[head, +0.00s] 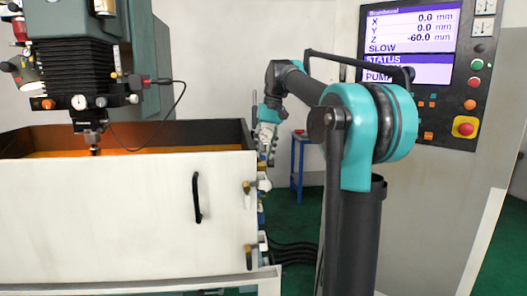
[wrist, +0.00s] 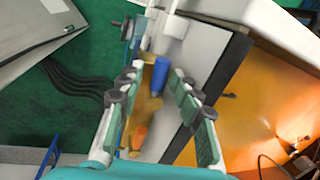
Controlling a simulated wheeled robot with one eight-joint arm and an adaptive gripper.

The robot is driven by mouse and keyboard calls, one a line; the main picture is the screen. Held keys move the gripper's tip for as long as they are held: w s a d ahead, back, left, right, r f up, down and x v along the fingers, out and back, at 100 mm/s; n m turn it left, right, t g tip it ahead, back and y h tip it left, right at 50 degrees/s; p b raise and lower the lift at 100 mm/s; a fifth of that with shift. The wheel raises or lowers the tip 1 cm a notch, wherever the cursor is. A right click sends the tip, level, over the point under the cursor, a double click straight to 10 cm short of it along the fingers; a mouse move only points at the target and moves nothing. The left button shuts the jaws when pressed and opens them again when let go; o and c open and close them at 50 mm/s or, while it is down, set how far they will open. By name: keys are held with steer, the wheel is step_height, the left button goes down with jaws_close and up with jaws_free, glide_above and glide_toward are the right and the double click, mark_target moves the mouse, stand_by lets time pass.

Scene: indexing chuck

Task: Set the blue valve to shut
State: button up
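In the wrist view, a blue cylindrical handle (wrist: 161,75), which looks like the blue valve's, stands on a brass-coloured fitting (wrist: 147,106). My gripper (wrist: 153,84) is open, with one finger on each side of the picture's middle. The blue handle shows between the fingertips, and I see no clear contact. The head view shows my gripper at the right end of the white machine tank, above the brass and white valves there (head: 251,187). The blue handle cannot be made out in the head view, and its set position is not readable.
The tank wall (wrist: 222,85) rises just right of the gripper in the wrist view. Black hoses (wrist: 75,85) run at the left. The control panel (head: 425,65) stands to the right. Green floor lies beyond.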

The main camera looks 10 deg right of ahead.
step_height(320, 180, up, 8)
steer(key=d, duration=0.1)
steer(key=shift+d, duration=0.25)
stand_by(0.4)
steer(key=shift+w+f, duration=0.1)
